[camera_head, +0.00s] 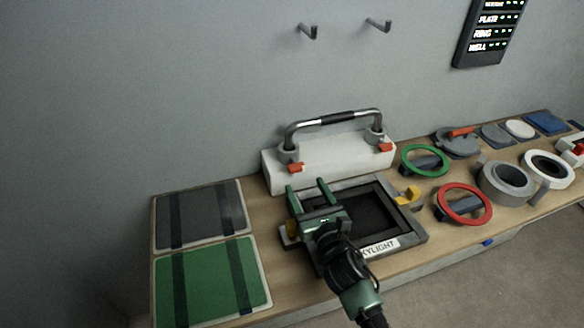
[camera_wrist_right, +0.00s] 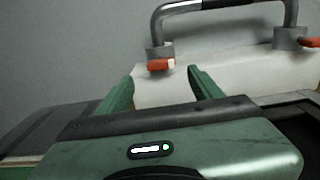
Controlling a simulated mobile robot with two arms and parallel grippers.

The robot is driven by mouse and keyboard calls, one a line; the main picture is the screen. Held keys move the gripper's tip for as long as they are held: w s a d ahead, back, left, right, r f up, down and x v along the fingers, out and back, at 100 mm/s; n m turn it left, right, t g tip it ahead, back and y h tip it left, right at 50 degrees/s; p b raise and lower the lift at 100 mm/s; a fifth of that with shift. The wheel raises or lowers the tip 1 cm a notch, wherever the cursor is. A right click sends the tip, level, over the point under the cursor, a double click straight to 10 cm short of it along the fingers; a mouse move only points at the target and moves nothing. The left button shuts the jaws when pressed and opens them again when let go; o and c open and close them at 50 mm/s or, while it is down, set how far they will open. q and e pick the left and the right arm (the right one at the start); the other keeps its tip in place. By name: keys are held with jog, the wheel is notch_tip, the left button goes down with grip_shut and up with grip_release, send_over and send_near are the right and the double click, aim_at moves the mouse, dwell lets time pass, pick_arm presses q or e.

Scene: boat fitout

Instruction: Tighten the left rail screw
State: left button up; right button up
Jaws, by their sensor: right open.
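The rail (camera_head: 335,119) is a chrome bar with a black middle, standing on a white block (camera_head: 335,162). Each foot has a grey base with a red-orange screw handle. The left rail screw (camera_head: 295,168) is at the left foot; the right one (camera_head: 389,148) is at the right foot. My right gripper (camera_head: 308,188) is open and empty, in front of the block's left part, apart from the screw. My left gripper is not in view.
A dark frame labelled SKYLIGHT (camera_head: 408,240) with a yellow latch (camera_head: 407,196) lies below my right arm. Green (camera_head: 425,160) and red (camera_head: 464,205) rings stand to the right. A grey panel (camera_head: 202,217) and green panel (camera_head: 212,283) lie left. The wall is behind.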

aim_at(298, 171)
jog(key=x, duration=0.5)
jog(key=shift+d+r, duration=0.1)
jog(key=shift+r, duration=0.05)
jog(key=shift+w, duration=0.3)
jog(key=shift+w+a, duration=0.2)
jog(key=shift+a, duration=0.05)
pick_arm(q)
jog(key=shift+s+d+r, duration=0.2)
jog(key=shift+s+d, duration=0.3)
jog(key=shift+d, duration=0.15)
pick_arm(e)
jog(key=c, duration=1.4)
